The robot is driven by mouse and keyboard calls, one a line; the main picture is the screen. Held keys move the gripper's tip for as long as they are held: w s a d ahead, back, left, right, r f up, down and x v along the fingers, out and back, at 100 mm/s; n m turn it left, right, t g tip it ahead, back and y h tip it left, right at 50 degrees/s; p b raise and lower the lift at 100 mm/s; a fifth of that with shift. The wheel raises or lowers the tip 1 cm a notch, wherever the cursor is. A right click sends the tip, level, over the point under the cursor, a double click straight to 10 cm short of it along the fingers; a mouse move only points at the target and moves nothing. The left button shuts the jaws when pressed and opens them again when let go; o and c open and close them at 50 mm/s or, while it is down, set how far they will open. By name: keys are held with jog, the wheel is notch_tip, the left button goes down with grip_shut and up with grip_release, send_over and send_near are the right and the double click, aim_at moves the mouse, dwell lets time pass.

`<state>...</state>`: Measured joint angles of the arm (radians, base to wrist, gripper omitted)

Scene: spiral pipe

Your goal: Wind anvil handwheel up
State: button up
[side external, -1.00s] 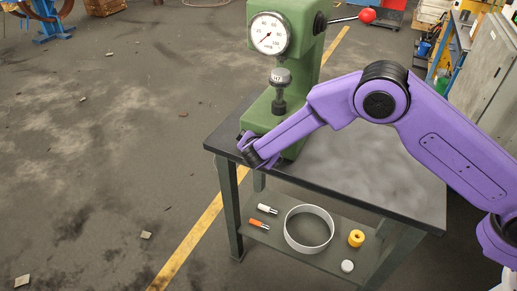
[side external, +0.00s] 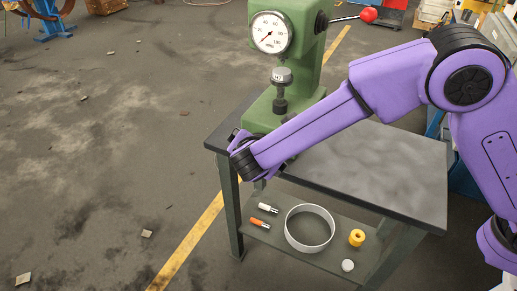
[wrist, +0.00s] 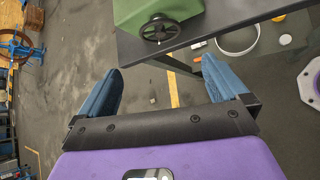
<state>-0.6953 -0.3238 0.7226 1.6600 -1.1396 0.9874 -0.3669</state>
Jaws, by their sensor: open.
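The green hardness tester (side external: 302,40) stands on the dark bench with its round dial (side external: 271,33) facing front. Its anvil (side external: 281,78) sits below the dial, above the green base. In the wrist view the black spoked handwheel (wrist: 160,29) shows on the front of the green base (wrist: 150,10), at the bench edge. In the side view my wrist hides the handwheel. My gripper (wrist: 160,85) is open and empty, its two blue fingers spread apart. The handwheel lies beyond the fingertips, between their directions, and is not touched.
The bench top (side external: 370,165) is bare to the right of the tester. The lower shelf holds a grey ring (side external: 309,229), a yellow ring (side external: 357,238), a white disc (side external: 348,265) and two small cylinders (side external: 263,216). A red-knobbed lever (side external: 368,15) sticks out at the tester's upper right.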

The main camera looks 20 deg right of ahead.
jog(key=shift+c, duration=0.3)
jog(key=shift+w, duration=0.1)
jog(key=c, duration=0.6)
jog(key=shift+w+d+f+m, duration=0.1)
jog(key=shift+w+d+m, duration=0.3)
jog(key=shift+m, duration=0.1)
jog(key=c, duration=0.4)
jog(key=w+d+m+g, duration=0.1)
jog(key=m, duration=0.1)
jog(key=w+d+f+m+g, duration=0.1)
jog(key=m, duration=0.1)
jog(key=w+d+f+m+g+h, duration=0.1)
jog(key=d+m+g, duration=0.1)
jog(key=shift+w+f, duration=0.1)
jog(key=shift+w, duration=0.2)
jog(key=shift+c, duration=0.8)
jog(key=w+m+g+y, duration=0.1)
jog(key=w+m, duration=0.1)
jog(key=m, duration=0.1)
jog(key=w+d+f+m+g+y, duration=0.1)
jog(key=w+m+g+y, duration=0.1)
jog(key=m, duration=0.1)
jog(key=w+d+m+g+y, duration=0.1)
jog(key=w+m+g, duration=0.1)
jog(key=shift+w+f+m+y, duration=0.1)
jog(key=shift+f+m+y, duration=0.05)
jog(key=shift+m+y, duration=0.25)
jog(key=shift+f, duration=3.7)
grip_shut()
